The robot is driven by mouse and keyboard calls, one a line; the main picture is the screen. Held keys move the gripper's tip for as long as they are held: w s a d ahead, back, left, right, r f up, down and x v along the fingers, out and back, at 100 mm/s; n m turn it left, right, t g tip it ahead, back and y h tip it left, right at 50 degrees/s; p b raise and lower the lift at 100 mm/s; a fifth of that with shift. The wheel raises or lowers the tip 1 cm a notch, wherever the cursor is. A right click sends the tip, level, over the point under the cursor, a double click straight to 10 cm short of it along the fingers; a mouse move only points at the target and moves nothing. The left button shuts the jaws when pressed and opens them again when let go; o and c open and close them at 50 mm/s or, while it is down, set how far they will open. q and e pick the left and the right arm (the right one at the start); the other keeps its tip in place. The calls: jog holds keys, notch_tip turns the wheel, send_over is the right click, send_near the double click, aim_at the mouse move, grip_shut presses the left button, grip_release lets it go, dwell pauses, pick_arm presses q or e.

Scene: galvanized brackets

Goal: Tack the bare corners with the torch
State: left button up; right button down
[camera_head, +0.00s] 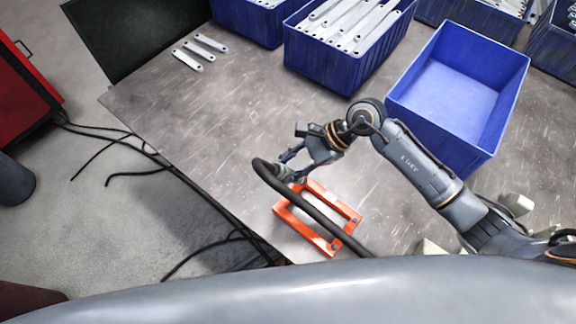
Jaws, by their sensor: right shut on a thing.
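My right gripper (291,158) comes in from the right and is shut on the torch (281,174), just above the table. The torch's thick black hose (318,217) loops over from its back end and runs down across the orange frame (349,211). The orange frame lies flat on the table under and beside the torch. Small dark spots show at its right-hand corners. The torch's tip and the frame's upper left corner are partly hidden by the gripper and hose, so I cannot tell whether they touch. My left gripper is out of view.
An empty blue bin (491,67) stands to the right, behind my right arm. Another blue bin (336,67) holds several grey metal strips. A few loose strips (211,43) lie at the back left. The table (212,115) is clear at left centre; cables hang over its left edge.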

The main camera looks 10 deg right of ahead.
jog(key=shift+w+r+p, duration=0.1)
jog(key=shift+r+p, duration=1.45)
jog(key=shift+r, duration=1.5)
